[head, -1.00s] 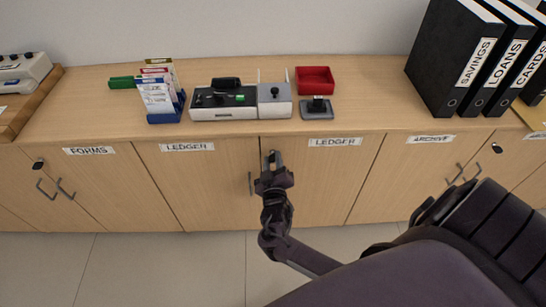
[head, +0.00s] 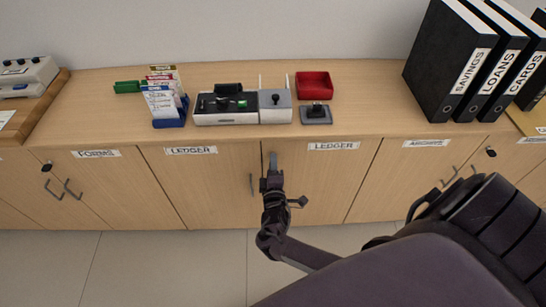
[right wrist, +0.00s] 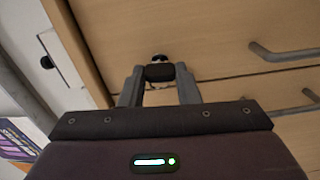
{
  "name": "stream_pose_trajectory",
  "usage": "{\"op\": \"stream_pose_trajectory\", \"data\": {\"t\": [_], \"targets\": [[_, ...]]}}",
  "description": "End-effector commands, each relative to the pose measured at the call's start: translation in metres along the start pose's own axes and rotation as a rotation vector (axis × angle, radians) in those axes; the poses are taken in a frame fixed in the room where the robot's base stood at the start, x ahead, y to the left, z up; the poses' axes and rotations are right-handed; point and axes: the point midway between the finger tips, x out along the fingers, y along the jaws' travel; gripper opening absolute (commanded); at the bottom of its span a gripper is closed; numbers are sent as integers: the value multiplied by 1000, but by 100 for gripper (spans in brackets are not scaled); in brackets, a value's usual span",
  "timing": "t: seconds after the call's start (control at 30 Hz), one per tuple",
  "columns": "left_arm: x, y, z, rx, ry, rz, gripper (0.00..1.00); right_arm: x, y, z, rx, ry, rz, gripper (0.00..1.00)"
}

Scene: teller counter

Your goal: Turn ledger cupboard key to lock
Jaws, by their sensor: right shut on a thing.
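The ledger cupboard (head: 220,180) has two wood doors, each with a LEDGER label, below the counter. My right gripper (head: 272,172) is at the top of the seam between these doors. In the right wrist view its two fingers (right wrist: 160,84) are shut on the dark key head (right wrist: 160,72). The key sits at a small round metal lock (right wrist: 159,57) on the door front. In the head view the gripper mostly hides the key, and its body is seen nearly edge-on. The key's exact angle is hard to tell. My left gripper is not in view.
A vertical handle (head: 251,184) is just left of the gripper; handles (right wrist: 285,52) also show in the wrist view. The counter (head: 360,110) above holds a card holder (head: 170,118), a black-and-white device (head: 226,117), a red tray (head: 314,92) and black binders (head: 450,60).

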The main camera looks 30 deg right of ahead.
Motion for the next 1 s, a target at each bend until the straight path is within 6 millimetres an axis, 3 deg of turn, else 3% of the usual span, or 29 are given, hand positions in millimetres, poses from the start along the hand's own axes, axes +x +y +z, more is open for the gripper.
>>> {"op": "stream_pose_trajectory", "data": {"t": [0.77, 0.8, 0.93, 1.0], "targets": [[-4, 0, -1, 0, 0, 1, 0, 0, -1, 0, -105, 1, -1, 6], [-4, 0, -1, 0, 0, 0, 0, 0, -1, 0, -105, 1, -1, 33], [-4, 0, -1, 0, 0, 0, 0, 0, -1, 0, -105, 1, -1, 50], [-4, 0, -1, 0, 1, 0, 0, 0, -1, 0, -104, 1, -1, 51]]}}
